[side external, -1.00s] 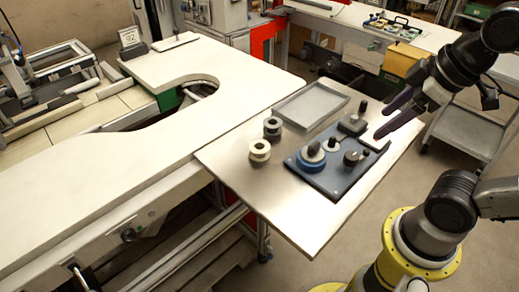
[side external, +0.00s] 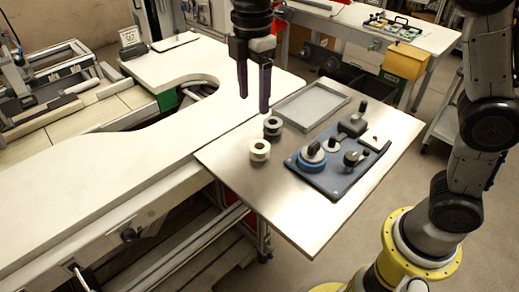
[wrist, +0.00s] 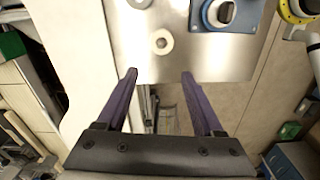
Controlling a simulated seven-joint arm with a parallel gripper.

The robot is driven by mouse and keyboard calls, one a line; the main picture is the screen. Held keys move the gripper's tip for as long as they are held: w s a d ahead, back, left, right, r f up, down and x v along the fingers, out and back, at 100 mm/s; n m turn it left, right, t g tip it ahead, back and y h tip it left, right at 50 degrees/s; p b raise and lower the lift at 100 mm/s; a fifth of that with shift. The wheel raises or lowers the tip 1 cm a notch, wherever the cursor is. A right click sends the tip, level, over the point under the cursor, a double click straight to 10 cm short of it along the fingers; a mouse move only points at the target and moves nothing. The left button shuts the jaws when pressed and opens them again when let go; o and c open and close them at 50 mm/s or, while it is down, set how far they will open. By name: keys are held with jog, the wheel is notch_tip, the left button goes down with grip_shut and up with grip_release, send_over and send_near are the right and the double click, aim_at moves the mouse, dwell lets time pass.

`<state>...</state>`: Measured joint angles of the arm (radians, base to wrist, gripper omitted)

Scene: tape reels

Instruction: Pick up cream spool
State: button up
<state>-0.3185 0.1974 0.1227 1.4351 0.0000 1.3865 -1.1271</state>
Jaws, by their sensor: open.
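The cream spool (side external: 259,150) stands on the metal table near its left edge in the side view. In the wrist view the cream spool (wrist: 161,42) shows from above, ahead of my fingertips and roughly between their lines. My gripper (side external: 254,98) is open and empty, pointing down, above and a little left of the spool in the side view. Its two dark fingers (wrist: 159,75) are spread wide in the wrist view. A dark grey spool (side external: 272,127) stands just behind the cream one; only part of a dark spool (wrist: 140,2) shows at the wrist view's top edge.
A blue-grey reel fixture (side external: 335,160) with a blue reel, knobs and posts sits right of the spools. A shallow grey tray (side external: 289,120) lies behind. A white counter (side external: 100,150) adjoins on the left.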

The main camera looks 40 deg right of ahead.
aim_at(254, 149)
notch_tip(254, 149, down, 14)
jog(key=shift+s+a+r, duration=0.1)
jog(key=shift+s+r, duration=0.05)
dwell(0.5)
jog(key=c, duration=1)
jog(key=shift+r, duration=0.2)
